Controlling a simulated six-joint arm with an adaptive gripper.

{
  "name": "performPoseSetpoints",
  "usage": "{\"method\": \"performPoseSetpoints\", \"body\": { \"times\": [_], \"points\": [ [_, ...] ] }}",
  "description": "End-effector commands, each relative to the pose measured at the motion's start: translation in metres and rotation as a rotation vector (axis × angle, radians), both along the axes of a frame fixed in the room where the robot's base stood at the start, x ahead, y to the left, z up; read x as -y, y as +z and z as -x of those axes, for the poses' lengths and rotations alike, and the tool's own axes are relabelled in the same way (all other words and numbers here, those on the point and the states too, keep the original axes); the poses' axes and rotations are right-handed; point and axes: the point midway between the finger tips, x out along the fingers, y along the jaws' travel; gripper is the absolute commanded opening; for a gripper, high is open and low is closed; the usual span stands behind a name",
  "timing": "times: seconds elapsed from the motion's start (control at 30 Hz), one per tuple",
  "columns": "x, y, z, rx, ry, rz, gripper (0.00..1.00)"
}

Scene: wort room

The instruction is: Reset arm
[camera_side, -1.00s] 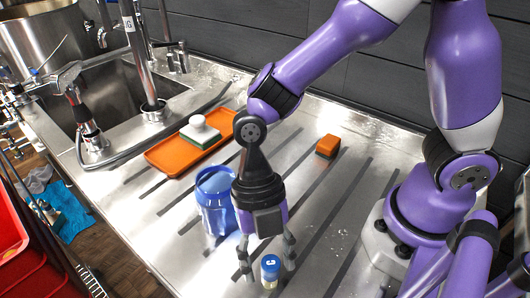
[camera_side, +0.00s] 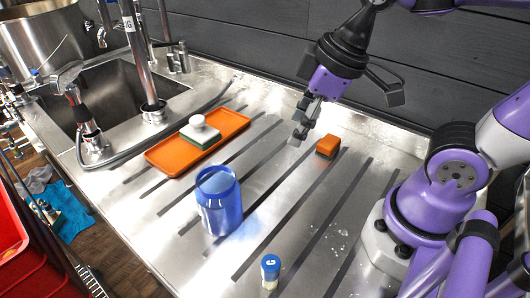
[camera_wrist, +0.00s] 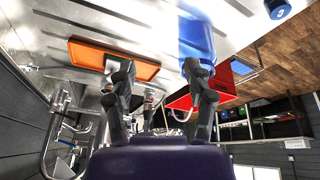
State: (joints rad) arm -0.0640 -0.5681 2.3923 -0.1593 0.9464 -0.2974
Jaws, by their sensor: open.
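My gripper (camera_side: 304,121) is raised above the back of the steel counter, tilted down to the left, open and empty. In the wrist view my gripper's fingers (camera_wrist: 160,90) stand apart with nothing between them. The small blue-capped vial (camera_side: 270,271) stands upright at the front of the counter, well away from my gripper. The vial's blue cap also shows in the wrist view (camera_wrist: 278,9). The blue jar (camera_side: 220,205) stands left of the vial. An orange sponge (camera_side: 328,147) lies on the counter below and right of my gripper.
An orange tray (camera_side: 165,158) holds a white-handled scrubber (camera_side: 200,131) at the left. A sink (camera_side: 100,95) with taps lies beyond it. A dark wall (camera_side: 245,35) runs close behind my gripper. The middle of the counter is clear.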

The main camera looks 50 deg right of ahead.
Motion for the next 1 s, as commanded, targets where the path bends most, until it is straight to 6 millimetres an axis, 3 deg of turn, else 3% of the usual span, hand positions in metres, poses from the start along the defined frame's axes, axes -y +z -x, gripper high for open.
{"method": "performPoseSetpoints", "body": {
  "times": [0.1,0.2,1.0],
  "points": [
    [0.028,0.005,0.006,0.073,-0.339,-0.062,0.60],
    [0.039,0.005,0.008,0.100,-0.471,-0.092,0.60],
    [0.040,0.006,0.008,0.102,-0.493,-0.098,0.60]
  ]
}}
